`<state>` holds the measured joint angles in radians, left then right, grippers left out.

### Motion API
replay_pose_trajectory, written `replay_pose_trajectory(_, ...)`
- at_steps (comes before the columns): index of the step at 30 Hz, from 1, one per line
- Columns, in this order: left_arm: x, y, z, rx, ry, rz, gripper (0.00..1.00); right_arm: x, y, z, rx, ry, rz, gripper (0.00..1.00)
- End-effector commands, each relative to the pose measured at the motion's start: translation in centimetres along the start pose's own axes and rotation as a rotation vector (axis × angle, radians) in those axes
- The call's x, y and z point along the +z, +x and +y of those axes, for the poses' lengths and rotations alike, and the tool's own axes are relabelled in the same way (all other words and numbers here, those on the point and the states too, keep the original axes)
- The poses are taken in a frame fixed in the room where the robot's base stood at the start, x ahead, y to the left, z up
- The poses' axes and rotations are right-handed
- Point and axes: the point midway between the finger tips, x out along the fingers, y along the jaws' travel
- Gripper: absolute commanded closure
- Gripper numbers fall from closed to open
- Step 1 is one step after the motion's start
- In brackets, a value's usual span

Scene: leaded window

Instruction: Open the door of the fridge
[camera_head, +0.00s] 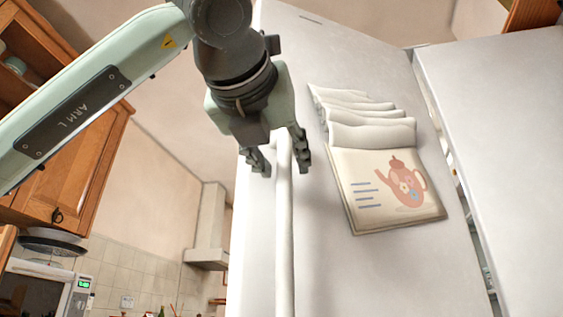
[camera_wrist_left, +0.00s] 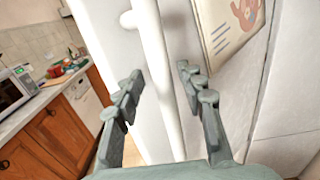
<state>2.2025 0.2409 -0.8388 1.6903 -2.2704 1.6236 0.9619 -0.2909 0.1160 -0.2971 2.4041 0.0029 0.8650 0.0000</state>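The white fridge door (camera_head: 345,265) fills the middle of the head view and appears tilted. Its long white bar handle (camera_head: 285,230) runs down along its left side; the handle also shows in the left wrist view (camera_wrist_left: 154,50). My left gripper (camera_head: 280,158) is at the handle's upper end, with one finger on each side of the bar. In the left wrist view my gripper (camera_wrist_left: 160,82) has its fingers spread, with gaps beside the bar. My right gripper is in neither view.
A pad or cloth with a teapot picture (camera_head: 390,190) hangs on the door. A narrow gap separates the door from a white panel (camera_head: 505,130) at the right. Wooden cabinets (camera_head: 75,170) and a microwave (camera_head: 78,297) are at the left.

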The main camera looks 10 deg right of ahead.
Motion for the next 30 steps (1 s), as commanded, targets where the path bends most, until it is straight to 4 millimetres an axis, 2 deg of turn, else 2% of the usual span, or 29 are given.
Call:
replay_pose_trajectory(9, 0.2, -6.8, 0.1, 0.001, 0.000, -0.007, 0.61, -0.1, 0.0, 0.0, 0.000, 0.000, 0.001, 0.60)
replay_pose_trajectory(15, 0.1, -9.8, 0.1, 0.002, -0.002, -0.005, 0.61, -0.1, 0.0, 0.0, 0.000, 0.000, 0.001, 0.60)
replay_pose_trajectory(21, 0.1, -10.8, 0.1, 0.002, -0.001, -0.003, 0.61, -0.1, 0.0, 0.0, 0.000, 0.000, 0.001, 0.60)
replay_pose_trajectory(30, 0.1, -10.8, 0.1, 0.002, -0.002, -0.003, 0.61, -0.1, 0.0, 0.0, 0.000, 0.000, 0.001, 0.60)
